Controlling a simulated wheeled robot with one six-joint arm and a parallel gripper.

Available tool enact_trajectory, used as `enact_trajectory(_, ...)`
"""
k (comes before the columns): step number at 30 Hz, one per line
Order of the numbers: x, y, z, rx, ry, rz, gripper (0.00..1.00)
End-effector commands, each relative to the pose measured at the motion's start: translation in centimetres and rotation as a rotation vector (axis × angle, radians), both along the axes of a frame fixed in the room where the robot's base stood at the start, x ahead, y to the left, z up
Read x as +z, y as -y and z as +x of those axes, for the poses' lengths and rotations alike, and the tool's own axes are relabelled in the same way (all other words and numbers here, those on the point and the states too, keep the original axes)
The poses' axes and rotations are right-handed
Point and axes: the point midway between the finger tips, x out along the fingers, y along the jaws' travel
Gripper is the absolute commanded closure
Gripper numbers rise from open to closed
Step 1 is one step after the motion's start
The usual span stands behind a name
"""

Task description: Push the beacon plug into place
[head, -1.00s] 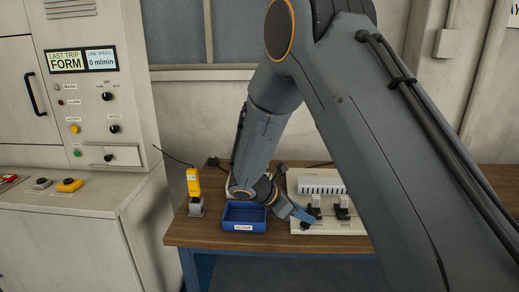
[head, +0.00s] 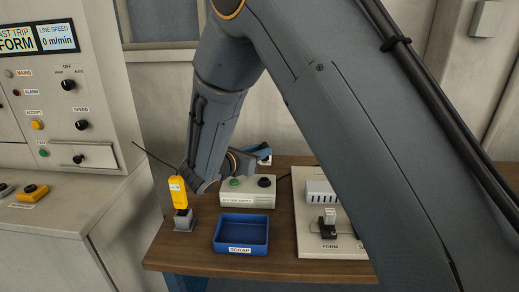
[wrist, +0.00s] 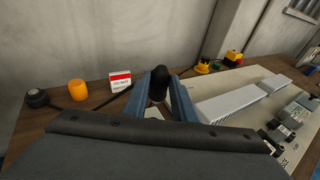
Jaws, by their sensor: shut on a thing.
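My gripper (wrist: 159,90) is shut on a black, rounded plug-like piece (wrist: 158,84), held between its two blue fingers in the wrist view. I take this piece for the beacon plug; its lower end is hidden. In the head view my gripper (head: 260,152) is at the back of the bench, behind the test supply box (head: 246,197), partly hidden by my arm. An orange beacon-like cylinder (wrist: 78,90) stands left of my gripper in the wrist view, with a black round fitting (wrist: 37,98) farther left. I cannot make out the plug's socket.
A red-and-white card (wrist: 120,81) stands near the wall, with a dark cable by it. The blue scrap tray (head: 241,248) and a yellow device (head: 177,192) on a grey holder are at the front left. The pale board (head: 308,245) lies right.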

Motion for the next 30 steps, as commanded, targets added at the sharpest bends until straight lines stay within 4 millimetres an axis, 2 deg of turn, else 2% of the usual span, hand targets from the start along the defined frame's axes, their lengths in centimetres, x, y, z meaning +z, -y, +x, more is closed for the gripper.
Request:
enact_trajectory(11,-0.2,0.0,-0.1,-0.002,0.000,0.003,0.98)
enact_trajectory(30,-5.2,-0.1,-0.1,0.000,0.000,0.001,0.98)
